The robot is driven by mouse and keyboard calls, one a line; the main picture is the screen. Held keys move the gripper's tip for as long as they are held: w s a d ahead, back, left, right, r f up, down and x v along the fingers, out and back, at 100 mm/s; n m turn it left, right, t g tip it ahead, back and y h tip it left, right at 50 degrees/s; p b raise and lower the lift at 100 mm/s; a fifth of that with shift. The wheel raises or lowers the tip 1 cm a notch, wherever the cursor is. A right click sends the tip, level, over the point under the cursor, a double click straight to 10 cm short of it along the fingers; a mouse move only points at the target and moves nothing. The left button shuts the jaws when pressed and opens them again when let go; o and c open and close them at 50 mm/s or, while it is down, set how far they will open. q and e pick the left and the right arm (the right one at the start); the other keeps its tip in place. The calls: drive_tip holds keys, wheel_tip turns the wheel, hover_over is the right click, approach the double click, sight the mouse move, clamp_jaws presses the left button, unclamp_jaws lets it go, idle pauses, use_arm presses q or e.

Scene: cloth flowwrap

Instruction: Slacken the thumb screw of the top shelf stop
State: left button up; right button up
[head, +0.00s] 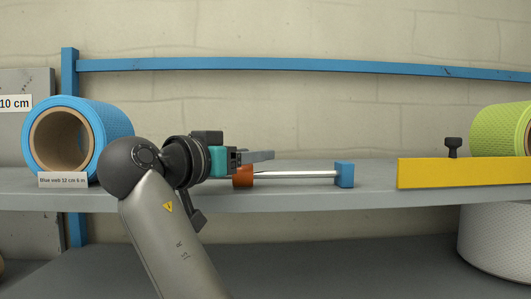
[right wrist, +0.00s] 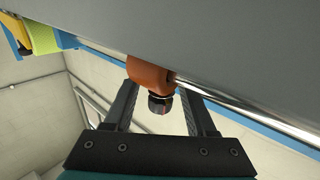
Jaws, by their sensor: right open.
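The rod ends on the right in a blue block (head: 344,175). In the right wrist view the orange stop (right wrist: 148,73) shows with a black thumb screw (right wrist: 160,104) pointing out of it toward the gripper. My right gripper (right wrist: 157,90) is open, one finger on each side of the screw, with a gap on both sides. The screw is hidden in the head view. My left gripper is not in view.
The grey shelf (head: 375,198) holds a blue roll (head: 112,130) behind a label at left. At right are a yellow bar (head: 460,173), a black knob (head: 453,147) and a green roll (head: 490,128). A white roll (head: 495,240) lies below. A blue rail (head: 300,66) runs behind.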

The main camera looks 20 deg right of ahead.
drive_tip(key=shift+d, duration=0.1)
drive_tip(key=shift+c, duration=0.2)
clamp_jaws()
idle(0.4)
